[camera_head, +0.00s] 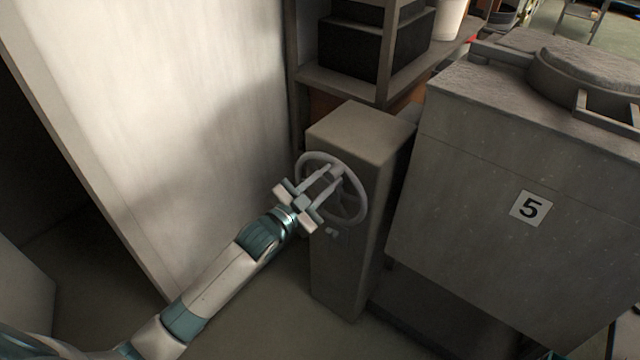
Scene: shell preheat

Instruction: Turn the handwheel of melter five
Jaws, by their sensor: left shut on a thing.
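The handwheel (361,204) is a grey spoked ring on the front of a grey pedestal (345,268). The pedestal stands just left of the melter (460,205), a large grey box marked with a "5" plate (531,208). My left gripper (333,176) reaches in from the lower left. Its fingers are at the upper middle part of the handwheel and are shut on it. The fingers hide part of the wheel's middle. My right gripper is not in view.
A pale panel (170,110) stands left of the pedestal, close to my left arm. A shelf (345,82) with dark boxes (350,48) is behind the pedestal. A round lid (590,70) sits on the melter's top. Bare floor (270,320) shows at the pedestal's foot.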

